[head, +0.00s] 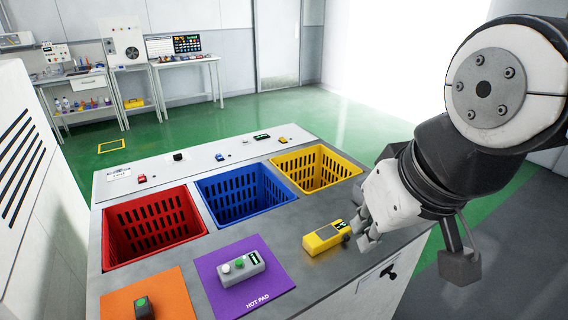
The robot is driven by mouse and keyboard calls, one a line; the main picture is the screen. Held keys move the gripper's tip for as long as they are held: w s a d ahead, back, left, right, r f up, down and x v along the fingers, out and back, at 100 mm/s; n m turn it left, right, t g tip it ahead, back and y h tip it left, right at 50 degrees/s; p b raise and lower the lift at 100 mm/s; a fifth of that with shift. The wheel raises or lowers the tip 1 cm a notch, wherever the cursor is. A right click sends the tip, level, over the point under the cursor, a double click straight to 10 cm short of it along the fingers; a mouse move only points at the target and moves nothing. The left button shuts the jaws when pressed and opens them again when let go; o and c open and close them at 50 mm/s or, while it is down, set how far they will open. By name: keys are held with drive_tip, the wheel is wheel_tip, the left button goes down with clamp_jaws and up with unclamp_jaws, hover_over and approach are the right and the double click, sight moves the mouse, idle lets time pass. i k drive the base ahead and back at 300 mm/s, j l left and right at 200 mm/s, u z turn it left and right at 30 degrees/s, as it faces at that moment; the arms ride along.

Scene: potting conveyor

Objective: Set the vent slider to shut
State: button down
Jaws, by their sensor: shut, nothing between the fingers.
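No part is clearly labelled as the vent slider. A black knob (389,271) on a pale plate (368,283) on the bench's near right side face may be it; its setting cannot be read from here. My gripper (363,238) is shut and empty. It appears above the bench's right edge, up and left of the black knob in the picture and apart from it. A yellow handheld device (326,237) lies on the bench just left of my fingertips; I cannot tell whether they touch.
Red (152,226), blue (243,190) and yellow (315,168) baskets are set in the bench (300,285). A grey button box (240,268) sits on the purple hot pad (272,292). A dark block (144,308) stands on an orange mat (170,292). Green floor lies behind.

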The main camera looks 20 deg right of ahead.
sight(393, 275)
drive_tip(key=z, duration=0.6)
drive_tip(key=j+z, duration=0.1)
drive_tip(key=z, duration=0.2)
drive_tip(key=k+j, duration=0.15)
drive_tip(key=k+z, duration=0.05)
